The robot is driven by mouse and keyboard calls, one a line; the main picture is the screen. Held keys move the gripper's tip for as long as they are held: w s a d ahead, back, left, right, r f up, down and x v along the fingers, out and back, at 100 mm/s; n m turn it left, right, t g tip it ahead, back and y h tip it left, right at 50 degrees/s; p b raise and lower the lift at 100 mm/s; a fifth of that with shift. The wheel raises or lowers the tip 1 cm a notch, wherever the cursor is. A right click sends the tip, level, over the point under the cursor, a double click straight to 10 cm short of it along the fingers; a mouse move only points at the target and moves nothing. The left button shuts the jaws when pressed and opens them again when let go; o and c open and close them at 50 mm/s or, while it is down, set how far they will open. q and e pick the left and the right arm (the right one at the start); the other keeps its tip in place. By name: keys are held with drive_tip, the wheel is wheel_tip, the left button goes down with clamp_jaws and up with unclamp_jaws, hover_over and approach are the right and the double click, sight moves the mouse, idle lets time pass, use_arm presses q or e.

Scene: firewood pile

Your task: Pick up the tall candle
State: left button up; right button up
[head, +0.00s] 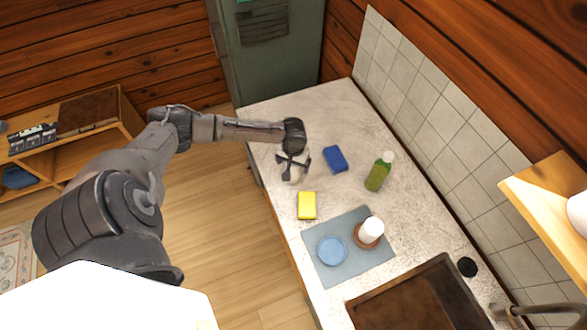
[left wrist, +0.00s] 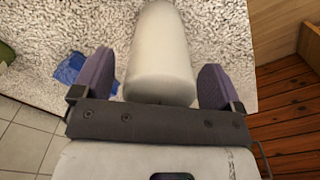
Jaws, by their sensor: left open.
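A tall cream-white cylindrical candle (left wrist: 162,55) shows large in the left wrist view, between the two fingers of my left gripper (left wrist: 155,80). A gap shows between the candle and each finger, so the gripper is open and not clamped on it. In the head view my left gripper (head: 294,163) is over the far left part of the counter, and it mostly hides the candle beneath it. My right gripper is in neither view.
On the counter (head: 270,115), a blue block (head: 335,159) and a green bottle (head: 378,173) stand right of the gripper. A yellow sponge (head: 307,205) lies nearer. A brown sink (head: 420,300) is nearest.

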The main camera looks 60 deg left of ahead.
use_arm(q)
drive_tip(key=c, duration=1.2)
drive_tip(key=shift+r, duration=0.2)
